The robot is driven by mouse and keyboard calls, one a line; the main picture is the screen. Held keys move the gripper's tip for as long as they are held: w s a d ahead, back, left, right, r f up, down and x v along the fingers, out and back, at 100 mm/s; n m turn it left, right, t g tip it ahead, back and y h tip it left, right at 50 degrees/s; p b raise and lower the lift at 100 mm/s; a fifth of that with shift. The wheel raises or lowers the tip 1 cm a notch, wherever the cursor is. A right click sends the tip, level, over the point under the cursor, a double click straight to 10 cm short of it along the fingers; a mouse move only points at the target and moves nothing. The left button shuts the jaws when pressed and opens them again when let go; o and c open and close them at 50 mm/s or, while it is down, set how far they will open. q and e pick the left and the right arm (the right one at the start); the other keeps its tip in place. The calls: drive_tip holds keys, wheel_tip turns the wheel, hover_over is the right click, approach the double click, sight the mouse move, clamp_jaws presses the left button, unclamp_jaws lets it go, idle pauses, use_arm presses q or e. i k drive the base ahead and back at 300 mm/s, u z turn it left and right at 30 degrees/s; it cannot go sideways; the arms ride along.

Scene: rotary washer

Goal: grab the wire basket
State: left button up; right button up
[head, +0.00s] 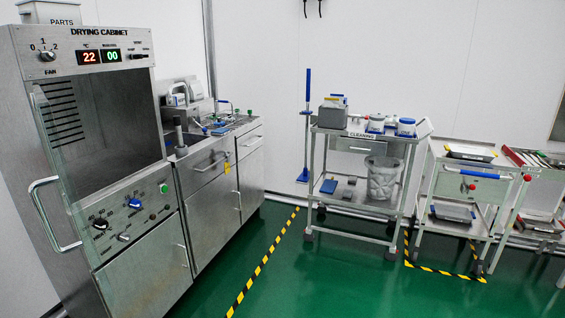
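No wire basket can be made out for certain. A grey, bucket-shaped container (383,178) stands upright on the lower shelf of the cleaning cart; it is too small in view to tell whether it is made of wire. Metal fittings (182,95) stand at the sink unit behind the drying cabinet, and their details are too small to tell. The inside of the drying cabinet (105,125) looks dark and empty behind its glass door. Neither of my grippers is in view.
The drying cabinet (85,45) fills the left, with the steel sink unit (215,185) beside it. The cleaning cart (330,165) stands at the back, with smaller trolleys (465,190) to its right. Striped floor tape (262,265) marks edges. The green floor (350,285) in front is clear.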

sight(219, 101)
drive_tip(key=z, duration=0.25)
drive_tip(key=i, duration=1.95)
drive_tip(key=z, duration=0.05)
